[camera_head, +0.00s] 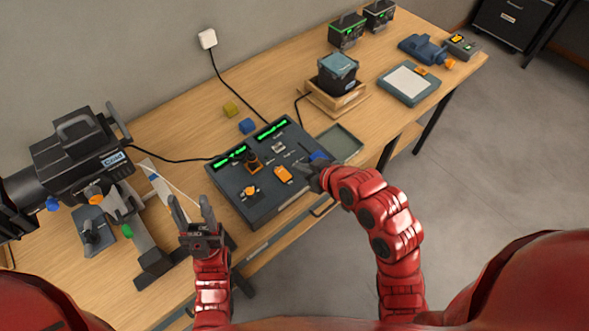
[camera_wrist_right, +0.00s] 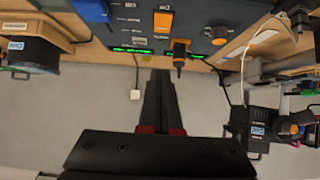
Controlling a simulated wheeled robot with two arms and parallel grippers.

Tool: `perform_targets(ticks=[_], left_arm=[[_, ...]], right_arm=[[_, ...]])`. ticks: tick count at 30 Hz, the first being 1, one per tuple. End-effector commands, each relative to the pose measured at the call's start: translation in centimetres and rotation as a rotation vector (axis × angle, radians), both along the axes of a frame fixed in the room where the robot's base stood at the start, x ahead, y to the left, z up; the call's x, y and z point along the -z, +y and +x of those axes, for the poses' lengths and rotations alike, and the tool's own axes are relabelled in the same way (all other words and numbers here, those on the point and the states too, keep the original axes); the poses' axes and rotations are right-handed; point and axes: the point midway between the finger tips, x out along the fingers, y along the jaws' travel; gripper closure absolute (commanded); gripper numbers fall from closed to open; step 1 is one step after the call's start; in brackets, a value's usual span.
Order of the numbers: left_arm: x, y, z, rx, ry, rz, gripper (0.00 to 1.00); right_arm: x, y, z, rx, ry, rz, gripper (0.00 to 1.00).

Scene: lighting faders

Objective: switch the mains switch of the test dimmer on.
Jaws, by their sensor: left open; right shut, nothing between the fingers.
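A dark console (camera_head: 262,206) with two lit green displays lies mid-table; I cannot read whether it is the test dimmer. It carries an orange rocker-like control (camera_head: 283,174), an orange knob (camera_head: 250,192), a black lever with an orange base (camera_head: 252,159) and a blue part (camera_head: 319,156) at its right end. I cannot tell which control is the mains switch. My right gripper (camera_head: 306,171) is shut and empty over the console's right part, close to the blue part. In the right wrist view its fingers (camera_wrist_right: 160,76) lie together. My left gripper (camera_head: 193,206) is open and empty by the console's front left.
A black lamp (camera_head: 75,155) stands at the left. Yellow (camera_head: 231,108) and blue blocks (camera_head: 247,126) lie behind the console. A green tray (camera_head: 340,142) and a boxed black unit (camera_head: 338,76) are to its right. A cable runs to the wall plug (camera_head: 207,38).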

Motion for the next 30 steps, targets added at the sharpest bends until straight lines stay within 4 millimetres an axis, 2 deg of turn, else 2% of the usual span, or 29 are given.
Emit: perform_targets(ticks=[1,11,14,16,19,24,30], left_arm=[[1.6,0.0,0.0,0.000,0.000,0.000,0.50],[7.9,0.0,0.0,0.000,0.000,0.000,0.50],[8.0,0.0,0.0,0.000,0.000,0.000,0.50],[6.8,0.0,0.0,0.000,0.000,0.000,0.50],[6.0,0.0,0.0,0.000,-0.001,0.000,0.50],[4.7,0.0,0.0,0.000,0.000,0.000,0.50],[4.2,0.0,0.0,0.000,0.000,0.000,0.50]], right_arm=[[1.1,0.3,0.3,-0.003,-0.003,0.001,1.00],[3.5,2.1,2.8,-0.003,-0.006,0.004,1.00],[4.5,3.2,4.1,-0.005,0.002,0.002,1.00],[4.6,3.8,4.8,-0.005,0.009,0.000,1.00],[5.6,4.5,5.8,-0.003,0.006,0.000,1.00],[8.0,4.5,6.0,-0.002,0.006,-0.001,1.00],[9.4,4.6,6.2,-0.002,0.002,0.002,1.00]])
